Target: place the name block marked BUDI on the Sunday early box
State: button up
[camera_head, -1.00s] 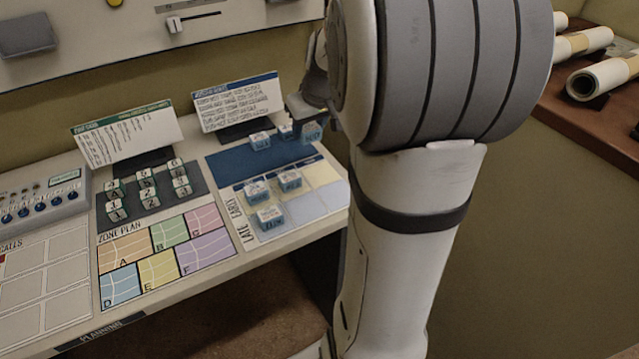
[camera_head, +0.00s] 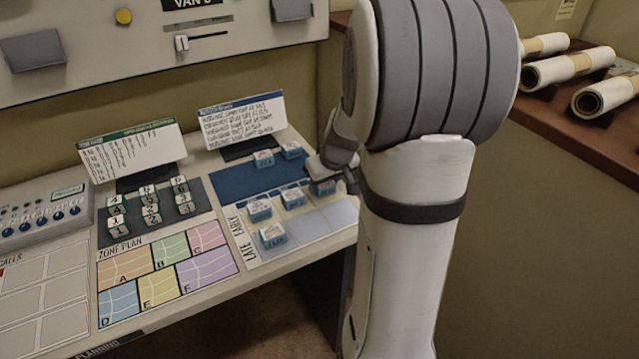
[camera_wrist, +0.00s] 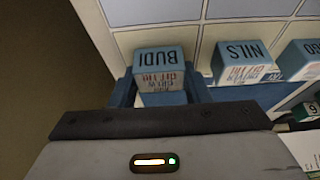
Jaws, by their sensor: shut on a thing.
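The block marked BUDI (camera_wrist: 158,58) is between the fingers of my gripper (camera_wrist: 160,95) in the wrist view, its lettering upside down. In the head view my gripper (camera_head: 325,178) is shut on this blue block (camera_head: 323,188) at the right end of the back row of the rota grid (camera_head: 312,226), beside the EARLY label's row. Whether the block touches the board is unclear. The day headings are too small to read. The block marked NILS (camera_wrist: 245,60) stands beside BUDI, with a gap between them.
Another block (camera_wrist: 300,58) stands beyond NILS. A block (camera_head: 272,235) sits in the LATE row. Two blocks, one here (camera_head: 264,158), stand on the dark blue strip (camera_head: 235,181) behind the grid. A white card (camera_head: 242,120) stands behind it. The front right grid boxes are empty.

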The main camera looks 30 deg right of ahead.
jog(key=shift+f, duration=0.1)
jog(key=o, duration=1)
jog(key=shift+r, duration=0.25)
jog(key=p+v, duration=0.1)
jog(key=v, duration=1)
jog(key=s+a+f, duration=0.1)
jog(key=s+a, duration=0.4)
jog(key=s+a+f+g, duration=0.1)
jog(key=s+a, duration=0.3)
jog(key=a, duration=0.1)
jog(key=s+a+f+g, duration=0.1)
jog(key=s+a, duration=0.4)
jog(key=shift+s+a, duration=0.3)
jog(key=shift+s, duration=0.05)
